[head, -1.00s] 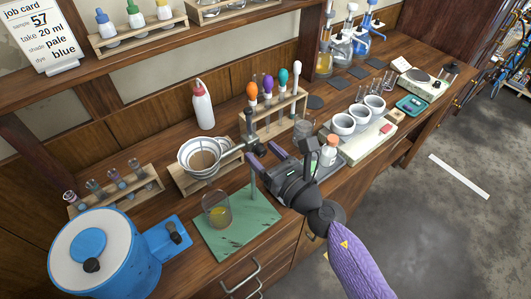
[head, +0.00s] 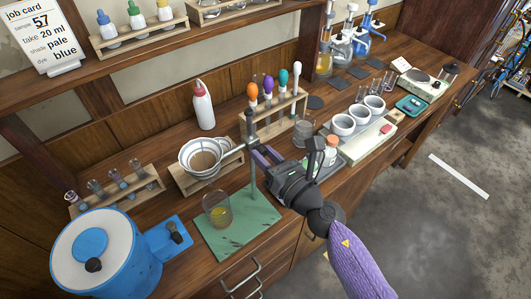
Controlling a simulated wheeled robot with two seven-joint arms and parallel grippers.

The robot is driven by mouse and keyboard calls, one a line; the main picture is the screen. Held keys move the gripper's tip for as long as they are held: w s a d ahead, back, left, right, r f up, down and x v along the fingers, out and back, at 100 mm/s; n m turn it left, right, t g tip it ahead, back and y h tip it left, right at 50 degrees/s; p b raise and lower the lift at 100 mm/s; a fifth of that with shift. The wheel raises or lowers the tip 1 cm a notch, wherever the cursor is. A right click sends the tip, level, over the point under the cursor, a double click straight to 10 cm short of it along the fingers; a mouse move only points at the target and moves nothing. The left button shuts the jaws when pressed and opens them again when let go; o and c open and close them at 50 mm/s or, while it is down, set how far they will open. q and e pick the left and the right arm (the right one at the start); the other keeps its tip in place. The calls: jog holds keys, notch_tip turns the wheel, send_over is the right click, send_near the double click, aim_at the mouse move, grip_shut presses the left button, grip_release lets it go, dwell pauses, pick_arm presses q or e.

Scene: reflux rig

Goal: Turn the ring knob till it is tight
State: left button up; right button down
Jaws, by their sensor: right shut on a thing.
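The ring stand has a green base plate (head: 262,225) and an upright grey rod (head: 253,180). My left gripper is not in view.
A beaker with yellow liquid (head: 217,213) stands on the green base. A rack with coloured droppers (head: 272,122) stands behind the rod. A blue drum-shaped device (head: 105,255) is front left.

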jog(key=m+p, duration=0.1)
jog(key=m, duration=0.4)
jog(key=shift+m, duration=0.3)
jog(key=m+p, duration=0.1)
jog(key=m, duration=0.3)
jog(key=m+p, duration=0.1)
jog(key=m, duration=0.3)
jog(key=shift+r, duration=0.1)
jog(key=m+p, duration=0.1)
jog(key=m, duration=0.2)
jog(key=shift+m, duration=0.3)
jog(key=shift+m+p, duration=0.55)
jog(key=shift+m, duration=1.05)
jog(key=shift+c, duration=2.2)
grip_release()
